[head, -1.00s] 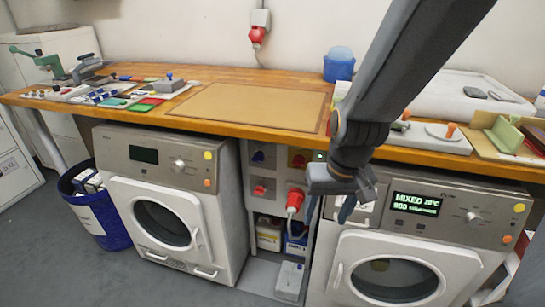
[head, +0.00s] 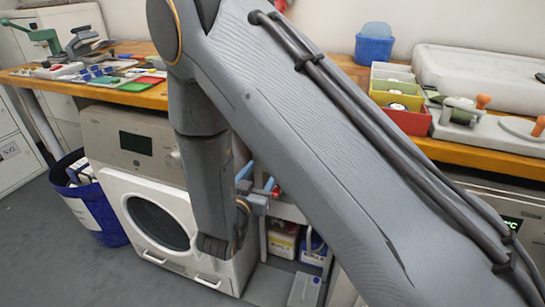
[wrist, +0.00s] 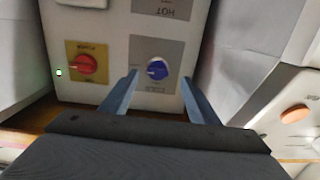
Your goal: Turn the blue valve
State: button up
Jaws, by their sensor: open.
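The blue valve (wrist: 157,69) is a round blue knob on a grey plate on a pale panel in the wrist view. My gripper (wrist: 159,78) is open, with one finger on each side of the knob in the picture. I cannot tell whether the fingers touch it or how much distance is left. In the head view my gripper (head: 259,190) is at the panel between the two machines, and my arm hides the blue valve.
A red knob (wrist: 84,64) on a yellow plate sits left of the blue valve in the wrist view. An orange button (wrist: 295,113) on a machine is at the right. The left washing machine (head: 155,215) stands close beside my arm. The wooden worktop (head: 150,97) overhangs the panel.

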jog(key=x, duration=0.7)
jog(key=shift+w+d+r, duration=0.2)
jog(key=shift+w+d, duration=0.1)
jog(key=shift+w, duration=0.05)
jog(key=c, duration=1)
